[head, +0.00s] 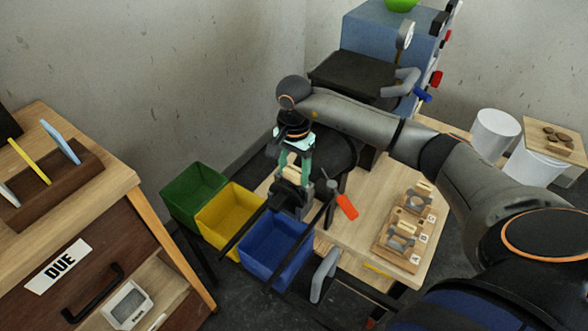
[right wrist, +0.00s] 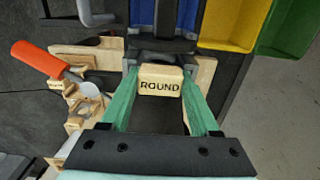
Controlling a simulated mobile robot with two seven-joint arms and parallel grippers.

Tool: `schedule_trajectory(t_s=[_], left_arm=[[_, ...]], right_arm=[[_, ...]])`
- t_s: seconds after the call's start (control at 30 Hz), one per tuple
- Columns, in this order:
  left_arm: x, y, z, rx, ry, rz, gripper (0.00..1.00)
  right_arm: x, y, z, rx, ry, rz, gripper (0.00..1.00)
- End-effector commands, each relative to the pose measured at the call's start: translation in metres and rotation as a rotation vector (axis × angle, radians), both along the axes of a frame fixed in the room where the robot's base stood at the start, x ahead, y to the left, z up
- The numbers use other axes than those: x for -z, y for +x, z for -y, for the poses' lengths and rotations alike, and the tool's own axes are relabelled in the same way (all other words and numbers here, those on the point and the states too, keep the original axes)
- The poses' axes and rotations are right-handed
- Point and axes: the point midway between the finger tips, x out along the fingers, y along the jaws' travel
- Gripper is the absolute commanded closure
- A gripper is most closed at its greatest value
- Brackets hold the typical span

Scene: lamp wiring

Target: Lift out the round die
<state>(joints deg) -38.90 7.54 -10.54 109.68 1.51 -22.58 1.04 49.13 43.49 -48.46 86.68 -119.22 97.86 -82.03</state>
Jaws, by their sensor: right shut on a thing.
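The round die is a pale wooden block marked ROUND (right wrist: 160,86), seen in the right wrist view between my green fingers. In the head view my right gripper (head: 293,170) points down over the dark press at the table's left edge, shut on the die, which is mostly hidden there. In the right wrist view my right gripper (right wrist: 160,78) has a finger on each side of the block. The block sits close against the dark metal press (right wrist: 160,50); I cannot tell whether it is clear of its seat. My left gripper is not in view.
Green (head: 193,195), yellow (head: 229,212) and blue (head: 275,246) bins stand left of and in front of the press. An orange handle (head: 347,206) lies beside it. A wooden rack (head: 400,243) with labelled places holds other blocks. A drawer cabinet (head: 70,250) stands left.

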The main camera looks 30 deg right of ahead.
Motion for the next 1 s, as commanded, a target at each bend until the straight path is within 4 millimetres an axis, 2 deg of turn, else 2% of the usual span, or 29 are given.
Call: schedule_trajectory(t_s=[1.0], left_arm=[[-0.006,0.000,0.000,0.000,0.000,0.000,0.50]], right_arm=[[-0.013,0.001,0.000,0.000,0.001,0.003,1.00]])
